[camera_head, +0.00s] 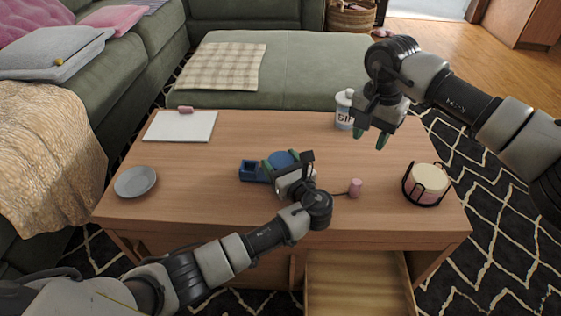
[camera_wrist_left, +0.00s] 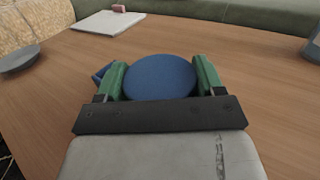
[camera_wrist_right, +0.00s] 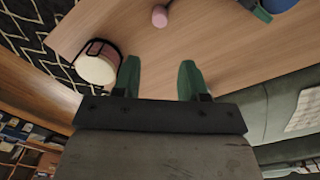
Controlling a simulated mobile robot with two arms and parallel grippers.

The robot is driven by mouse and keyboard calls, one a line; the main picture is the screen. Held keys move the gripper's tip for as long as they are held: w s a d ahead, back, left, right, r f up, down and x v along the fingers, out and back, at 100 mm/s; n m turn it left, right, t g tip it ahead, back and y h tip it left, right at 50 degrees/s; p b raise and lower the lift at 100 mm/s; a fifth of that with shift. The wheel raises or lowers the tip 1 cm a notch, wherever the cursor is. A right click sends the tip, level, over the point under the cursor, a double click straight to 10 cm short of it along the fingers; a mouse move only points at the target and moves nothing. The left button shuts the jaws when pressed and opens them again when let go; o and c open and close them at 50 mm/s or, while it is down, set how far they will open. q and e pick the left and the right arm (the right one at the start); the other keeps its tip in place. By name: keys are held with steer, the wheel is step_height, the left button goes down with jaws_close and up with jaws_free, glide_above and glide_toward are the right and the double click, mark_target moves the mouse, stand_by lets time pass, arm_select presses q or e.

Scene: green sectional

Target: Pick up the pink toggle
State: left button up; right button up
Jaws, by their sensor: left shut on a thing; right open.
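A small pink knob (camera_head: 355,187), which looks like the pink toggle, is on the wooden table right of my left gripper; a thin dark line runs from it toward that gripper. It also shows at the top of the right wrist view (camera_wrist_right: 159,16), beyond the fingertips. My left gripper (camera_head: 284,163) is shut on a round blue object (camera_wrist_left: 160,77), with a green finger on either side. A blue boxy part (camera_head: 254,171) shows left of it. My right gripper (camera_head: 370,138) is open and empty above the table's right side, apart from the pink knob.
A candle in a black wire holder (camera_head: 427,184) stands at the table's right. A white bottle (camera_head: 344,109) is at the back near my right gripper. A white pad (camera_head: 180,128) with a pink block (camera_head: 185,110) and a grey plate (camera_head: 135,182) are left. A drawer (camera_head: 358,285) is open in front.

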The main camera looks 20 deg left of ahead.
mark_target(357, 181)
stand_by(0.4)
steer(key=shift+o, duration=1.2)
steer(key=shift+f, duration=0.2)
steer(key=shift+o, duration=0.3)
steer(key=shift+m, duration=0.8)
steer(key=f, duration=1)
steer(key=shift+w+a+f, duration=0.25)
steer(key=shift+w+f, duration=0.05)
steer(key=shift+f, duration=0.1)
steer(key=shift+s+d+f, duration=0.15)
steer(key=shift+f, duration=1.4)
steer(key=shift+s+d+f, duration=0.15)
steer(key=shift+f, duration=1.35)
